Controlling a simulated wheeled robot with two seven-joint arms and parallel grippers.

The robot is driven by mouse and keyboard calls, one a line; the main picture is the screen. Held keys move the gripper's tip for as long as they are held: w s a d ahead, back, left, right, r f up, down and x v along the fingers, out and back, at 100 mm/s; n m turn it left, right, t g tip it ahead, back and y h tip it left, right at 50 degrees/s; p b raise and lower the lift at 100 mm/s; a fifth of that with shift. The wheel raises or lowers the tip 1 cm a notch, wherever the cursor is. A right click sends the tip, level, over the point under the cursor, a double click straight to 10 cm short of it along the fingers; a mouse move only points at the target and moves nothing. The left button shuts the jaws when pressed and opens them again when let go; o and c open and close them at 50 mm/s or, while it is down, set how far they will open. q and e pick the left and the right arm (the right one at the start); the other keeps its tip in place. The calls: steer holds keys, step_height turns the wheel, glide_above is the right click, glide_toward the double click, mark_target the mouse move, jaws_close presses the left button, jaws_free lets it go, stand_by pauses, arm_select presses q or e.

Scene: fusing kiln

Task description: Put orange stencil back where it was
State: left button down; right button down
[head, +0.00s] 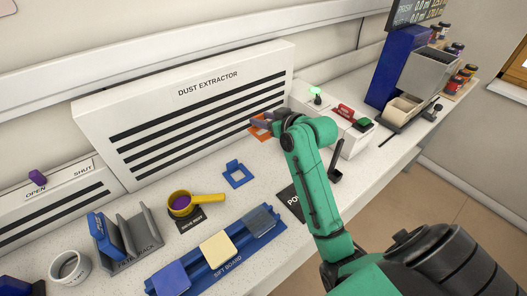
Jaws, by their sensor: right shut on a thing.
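The orange stencil (258,132) is a small flat frame in front of the dust extractor's right end. It is partly hidden by my right gripper (266,119). My right gripper is shut on it, with my green arm reaching in from the lower right. I cannot tell whether the stencil touches the counter or is held just above it. My left gripper is not in view.
The dust extractor (190,110) stands along the wall. A yellow sieve (195,201), a sift board (222,252) and a grey rack (132,236) stand in front. A white box with red and green parts (333,116) is right of the gripper. Bare counter surrounds the blue stencil.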

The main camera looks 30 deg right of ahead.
step_height(320, 180, down, 13)
steer(key=shift+s+r+p, duration=0.1)
steer(key=shift+r+p, duration=0.1)
steer(key=shift+p, duration=0.7)
steer(key=shift+f, duration=0.15)
steer(key=shift+f+b, duration=0.15)
steer(key=shift+b, duration=0.15)
steer(key=shift+c, duration=1.8)
jaws_free()
